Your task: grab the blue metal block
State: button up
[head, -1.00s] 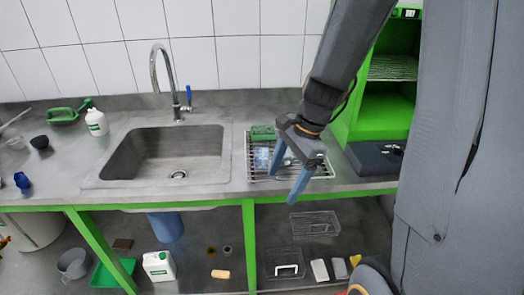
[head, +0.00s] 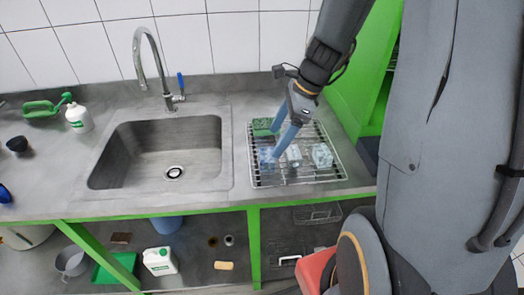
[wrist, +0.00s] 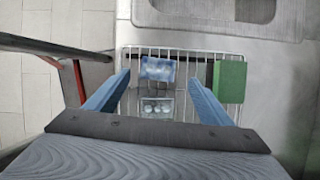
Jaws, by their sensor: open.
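The blue metal block (wrist: 157,68) lies on the wire rack, between and just beyond my open fingertips in the wrist view. In the head view the blue block (head: 266,156) is at the rack's left front, partly hidden by a finger. My gripper (head: 275,142) points down over the left part of the rack, with its blue fingers spread. In the wrist view my gripper (wrist: 158,77) has nothing between its fingers that I can see held. Its height above the block is hard to tell.
A green block (wrist: 230,82) sits right of the fingers in the wrist view. A grey block with round holes (wrist: 156,107) lies nearer, between the fingers. Another pale block (head: 322,155) is on the rack (head: 335,178). The sink (head: 165,150) is to the left.

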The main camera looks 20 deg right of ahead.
aim_at(267, 154)
jog(key=x, duration=0.3)
jog(key=shift+s+a, duration=0.1)
jog(key=shift+a, duration=0.05)
jog(key=shift+s+p+x, duration=0.15)
jog(key=shift+p+x, duration=0.2)
jog(key=shift+x, duration=0.8)
jog(key=shift+s+p+x, duration=0.1)
jog(key=shift+p+x, duration=0.25)
jog(key=shift+x, duration=0.8)
jog(key=shift+w, duration=0.15)
jog(key=c, duration=1.4)
jog(key=shift+o, duration=0.2)
